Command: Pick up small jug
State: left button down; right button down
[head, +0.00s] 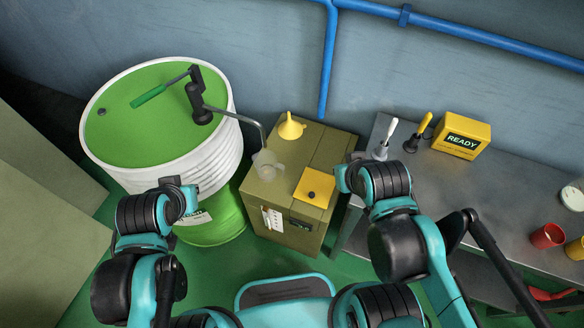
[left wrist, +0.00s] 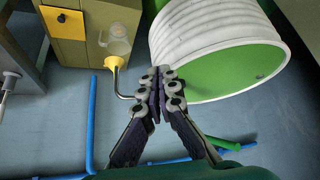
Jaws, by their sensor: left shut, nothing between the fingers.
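The small jug (head: 268,166) is clear and translucent. It stands upright on the left part of the olive cabinet top (head: 328,153), below a bent metal spout in the head view. The jug also shows upside down at the upper left of the left wrist view (left wrist: 118,42). My left gripper (left wrist: 161,75) is shut and empty, with its fingers together, apart from the jug and to its right in that view. In the head view only my arm links show; the fingers of both grippers are out of sight.
A white-ribbed drum with a green lid (head: 150,110) stands left of the cabinet, its pump and spout (head: 235,117) reaching over. A yellow funnel (head: 290,127) and yellow box (head: 315,187) sit beside the jug. A metal bench (head: 480,190) holds tools and cups at right.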

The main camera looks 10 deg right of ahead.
aim_at(268, 173)
jog(key=j+z, duration=0.1)
jog(key=z, duration=0.85)
jog(key=j+z, duration=0.1)
jog(key=z, duration=0.4)
jog(key=k+j+z, duration=0.1)
jog(key=k+j, duration=0.85)
jog(key=j, duration=0.15)
